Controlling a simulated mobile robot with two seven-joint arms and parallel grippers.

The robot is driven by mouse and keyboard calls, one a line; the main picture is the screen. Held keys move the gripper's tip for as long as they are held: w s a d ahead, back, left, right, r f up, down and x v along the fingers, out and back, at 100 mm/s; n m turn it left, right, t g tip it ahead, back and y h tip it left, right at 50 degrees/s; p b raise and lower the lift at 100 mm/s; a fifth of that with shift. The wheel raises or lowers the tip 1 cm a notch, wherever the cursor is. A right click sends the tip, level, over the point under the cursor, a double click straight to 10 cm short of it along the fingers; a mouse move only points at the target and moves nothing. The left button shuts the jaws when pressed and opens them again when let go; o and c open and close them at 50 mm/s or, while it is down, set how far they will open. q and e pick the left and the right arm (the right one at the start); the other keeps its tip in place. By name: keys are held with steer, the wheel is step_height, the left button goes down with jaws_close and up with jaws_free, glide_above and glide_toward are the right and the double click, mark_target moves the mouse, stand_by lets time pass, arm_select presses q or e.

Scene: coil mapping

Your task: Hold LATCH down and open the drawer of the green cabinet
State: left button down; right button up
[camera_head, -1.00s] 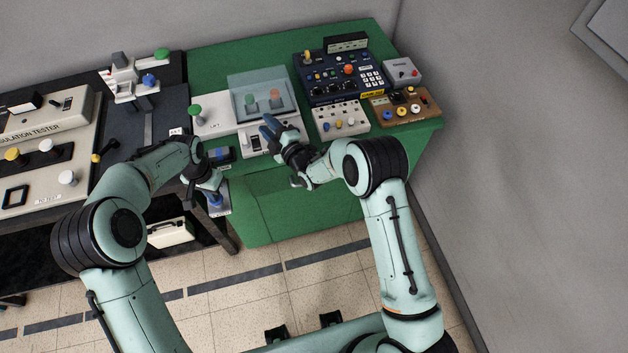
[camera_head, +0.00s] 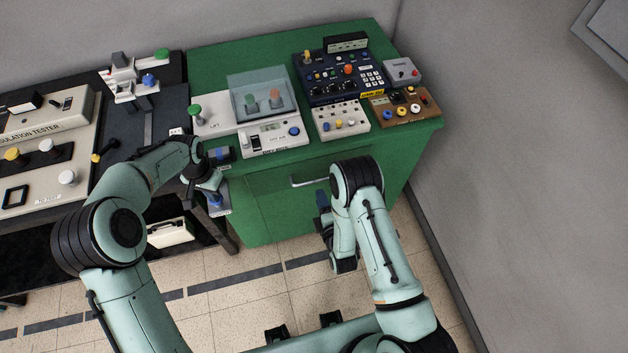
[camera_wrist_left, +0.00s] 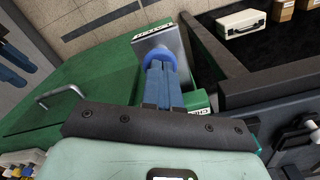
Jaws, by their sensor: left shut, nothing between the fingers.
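The green cabinet (camera_head: 270,206) has a drawer with a silver bar handle (camera_head: 310,180); the drawer looks closed. The handle also shows in the left wrist view (camera_wrist_left: 62,94). At the cabinet's left side, a grey bracket (camera_wrist_left: 150,36) carries a round blue button (camera_wrist_left: 160,56); its label is unreadable here, and I take it as LATCH. My left gripper (camera_head: 217,197) is shut and empty, its blue fingertips (camera_wrist_left: 158,68) at the button, seemingly touching it. My right gripper (camera_head: 322,204) is in front of the drawer, just right of the handle; its jaw gap is unclear.
On the cabinet top stand a white device (camera_head: 268,137), a clear cover (camera_head: 262,95), a dark blue panel (camera_head: 345,75) and a brown box (camera_head: 404,106). A dark bench with a tester (camera_head: 45,127) is at left. The floor in front is clear.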

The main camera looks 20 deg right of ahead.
mark_target(314, 180)
steer(key=x, duration=0.9)
